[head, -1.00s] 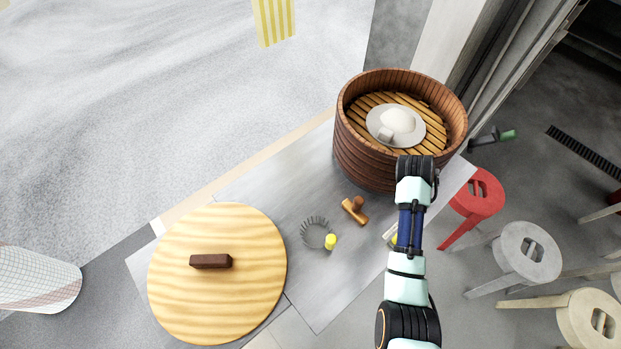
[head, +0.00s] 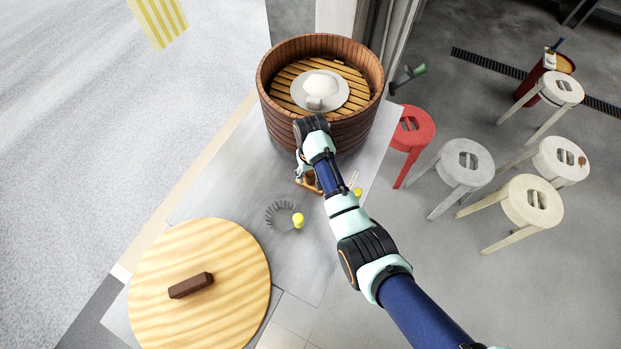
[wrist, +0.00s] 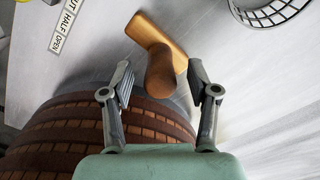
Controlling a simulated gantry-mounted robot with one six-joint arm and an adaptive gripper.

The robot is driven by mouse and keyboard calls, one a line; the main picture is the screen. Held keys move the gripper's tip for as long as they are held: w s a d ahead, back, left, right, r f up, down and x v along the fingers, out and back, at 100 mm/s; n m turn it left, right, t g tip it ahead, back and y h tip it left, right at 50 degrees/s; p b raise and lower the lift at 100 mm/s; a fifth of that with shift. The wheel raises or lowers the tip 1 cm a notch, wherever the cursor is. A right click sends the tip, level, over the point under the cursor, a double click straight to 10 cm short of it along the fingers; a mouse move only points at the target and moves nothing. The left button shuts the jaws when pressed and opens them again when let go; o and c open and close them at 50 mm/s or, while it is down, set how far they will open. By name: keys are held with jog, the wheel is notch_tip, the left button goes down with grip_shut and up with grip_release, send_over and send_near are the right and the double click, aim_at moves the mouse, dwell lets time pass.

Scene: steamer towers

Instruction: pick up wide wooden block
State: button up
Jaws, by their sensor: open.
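A T-shaped orange-brown wooden piece (wrist: 165,40) lies on the grey metal counter, with a wide flat part and a rounded stem pointing towards my gripper. In the head view it shows only partly (head: 309,183) behind my arm, beside the steamer's base. My gripper (wrist: 160,77) is open, its two fingers on either side of the stem's end. I cannot tell whether they touch it. In the head view my gripper (head: 303,168) is low over the piece, in front of the steamer.
The round wooden steamer (head: 284,107) stands just behind and holds a plate (head: 337,101) with a white bun. A dark wire ring (head: 274,217) and a yellow object (head: 298,220) lie nearby. A round lid (head: 225,255) with a dark handle is at front left. Stools (head: 463,163) stand right.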

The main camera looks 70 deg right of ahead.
jog(key=shift+f, duration=0.35)
jog(key=shift+d, duration=0.1)
grip_shut()
jog(key=shift+w+r, duration=0.1)
jog(key=shift+r, duration=0.05)
notch_tip(320, 180, up, 20)
jog(key=p, duration=0.9)
jog(key=shift+p, duration=0.4)
jog(key=c, duration=0.6)
grip_release()
grip_shut()
